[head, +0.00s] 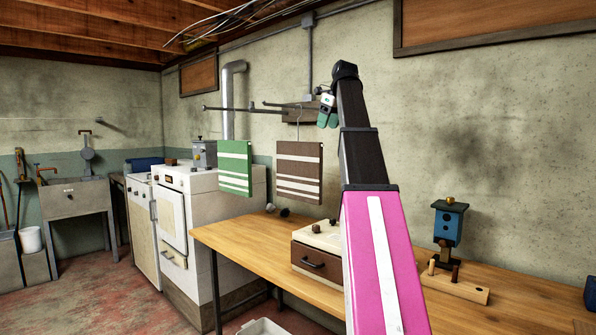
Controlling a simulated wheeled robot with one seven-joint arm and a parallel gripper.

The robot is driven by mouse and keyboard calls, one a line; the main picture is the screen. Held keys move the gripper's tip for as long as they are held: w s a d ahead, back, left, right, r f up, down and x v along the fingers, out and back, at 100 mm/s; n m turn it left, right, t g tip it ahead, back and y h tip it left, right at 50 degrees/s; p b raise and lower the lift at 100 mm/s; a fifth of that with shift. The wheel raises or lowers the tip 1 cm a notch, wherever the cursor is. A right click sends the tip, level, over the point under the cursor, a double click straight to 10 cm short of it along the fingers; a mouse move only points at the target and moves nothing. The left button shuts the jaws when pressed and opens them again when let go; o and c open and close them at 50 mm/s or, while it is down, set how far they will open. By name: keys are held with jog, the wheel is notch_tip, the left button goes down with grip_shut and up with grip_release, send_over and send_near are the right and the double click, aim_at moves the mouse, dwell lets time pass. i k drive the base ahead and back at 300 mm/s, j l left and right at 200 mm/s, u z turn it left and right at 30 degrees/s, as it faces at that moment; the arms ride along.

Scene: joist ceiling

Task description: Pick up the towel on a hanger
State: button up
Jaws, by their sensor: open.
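A brown towel with white stripes (299,176) hangs on a thin wire hanger (298,130) below a dark wall rack (300,113). A green towel with white stripes (236,168) hangs to its left; I cannot make out what holds it up. My gripper (327,117) is at the end of my raised arm, just right of the brown towel's hanger in the picture. It is open, with nothing seen between its green-tipped fingers. I cannot tell its depth distance to the hanger.
A wooden workbench (240,240) runs below, with a drawer box (318,254) under the brown towel and a blue birdhouse (449,222) at right. A white stove (180,205) stands left of the bench. A grey pipe (228,100) rises behind the rack.

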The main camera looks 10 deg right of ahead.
aim_at(299, 174)
jog(key=i+l, duration=0.15)
jog(key=i, duration=0.3)
jog(key=i+l, duration=0.15)
jog(key=i, duration=0.25)
